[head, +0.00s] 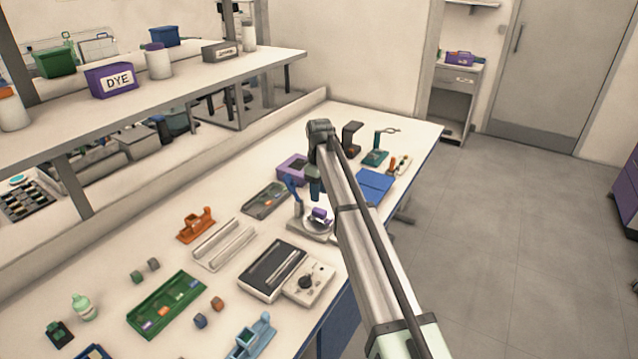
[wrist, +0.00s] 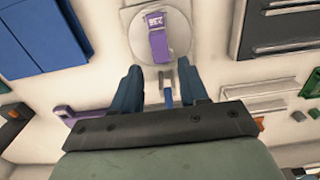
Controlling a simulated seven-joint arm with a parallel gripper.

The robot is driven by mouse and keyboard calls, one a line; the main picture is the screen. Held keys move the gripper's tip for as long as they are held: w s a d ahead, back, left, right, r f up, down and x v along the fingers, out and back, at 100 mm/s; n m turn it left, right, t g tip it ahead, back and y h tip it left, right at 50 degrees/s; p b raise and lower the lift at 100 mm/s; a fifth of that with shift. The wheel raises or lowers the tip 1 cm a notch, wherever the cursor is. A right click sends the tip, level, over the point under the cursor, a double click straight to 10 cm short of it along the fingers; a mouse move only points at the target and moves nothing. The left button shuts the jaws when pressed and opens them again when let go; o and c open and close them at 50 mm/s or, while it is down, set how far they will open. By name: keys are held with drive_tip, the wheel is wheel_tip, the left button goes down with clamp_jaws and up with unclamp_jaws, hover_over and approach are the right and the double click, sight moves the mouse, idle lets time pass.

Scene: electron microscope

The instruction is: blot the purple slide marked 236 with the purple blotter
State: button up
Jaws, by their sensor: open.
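The purple slide marked 236 (wrist: 157,20) lies on a round white plate (wrist: 137,52) at the top middle of the wrist view; its number reads upside down. A darker purple block (wrist: 160,47) sits at its near end; I cannot tell if this is the purple blotter or part of the slide. The head view also shows purple (head: 319,214) on the plate. My gripper (wrist: 158,88) is open, its two blue-grey fingers pointing toward the plate. In the head view my gripper (head: 315,188) hangs above the bench near the plate. Nothing shows held between the fingers.
A thin blue forked piece (wrist: 168,92) shows between the fingers, beyond them. A purple box (head: 292,167) stands behind the plate, a blue tray (head: 374,186) to its right, and a dark-topped device (head: 272,268) in front. Green trays and small blocks occupy the near bench.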

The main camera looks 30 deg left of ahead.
sight(319, 210)
drive_tip(key=shift+f, duration=3.55)
drive_tip(key=shift+c, duration=0.4)
drive_tip(key=c, duration=0.5)
drive_tip(key=shift+r, duration=0.1)
drive_tip(key=shift+r, duration=2.45)
